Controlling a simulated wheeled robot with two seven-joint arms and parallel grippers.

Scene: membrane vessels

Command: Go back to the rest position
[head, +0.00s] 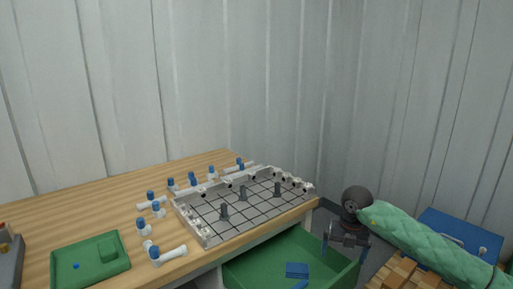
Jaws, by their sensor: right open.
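My right arm comes in from the right in a green quilted sleeve. My right gripper (346,240) points down beside the right end of the table, next to the green open drawer. Its jaws are apart with nothing seen between them. My left gripper is out of the picture.
A wooden table (90,207) carries a grey gridded rack (207,227) with dark posts, several white vessels with blue caps (140,224), and a green tray (117,264). A green drawer (252,272) holding blue pieces is below. Wooden blocks (400,274) and a blue box (452,231) are at right.

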